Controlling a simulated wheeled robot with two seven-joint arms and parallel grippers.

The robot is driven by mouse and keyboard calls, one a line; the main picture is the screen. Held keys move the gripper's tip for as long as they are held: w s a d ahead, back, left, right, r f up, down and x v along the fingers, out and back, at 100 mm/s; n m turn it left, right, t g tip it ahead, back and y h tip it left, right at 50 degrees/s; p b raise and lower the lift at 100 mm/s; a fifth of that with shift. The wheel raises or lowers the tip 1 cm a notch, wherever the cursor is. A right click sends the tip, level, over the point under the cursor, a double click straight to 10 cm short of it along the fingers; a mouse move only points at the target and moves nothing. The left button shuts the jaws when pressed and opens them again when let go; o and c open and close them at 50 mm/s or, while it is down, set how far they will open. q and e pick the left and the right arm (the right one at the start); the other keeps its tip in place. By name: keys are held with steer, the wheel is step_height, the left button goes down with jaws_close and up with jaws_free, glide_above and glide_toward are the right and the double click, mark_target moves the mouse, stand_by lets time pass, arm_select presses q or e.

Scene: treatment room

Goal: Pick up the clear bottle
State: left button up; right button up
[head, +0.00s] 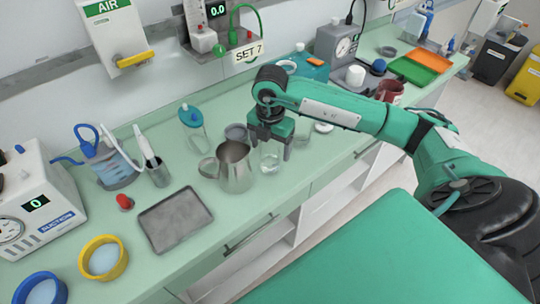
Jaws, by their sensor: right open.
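My right gripper (269,146) points down over the counter, its arm reaching in from the right. Its two fingers are apart, on either side of the upper part of a small clear vessel (270,161), which looks like a clear bottle. The gripper hides the top of this vessel, and I cannot tell whether the fingers touch it. Another clear container with a blue top (193,128) stands further left, near the wall. My left gripper is not in view.
A dark red mug (390,91) stands to the right. The counter's front edge is near.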

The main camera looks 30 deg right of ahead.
steer(key=shift+f, duration=1.1)
steer(key=c, duration=1.1)
steer(key=shift+c, duration=0.2)
steer(key=shift+r, duration=0.15)
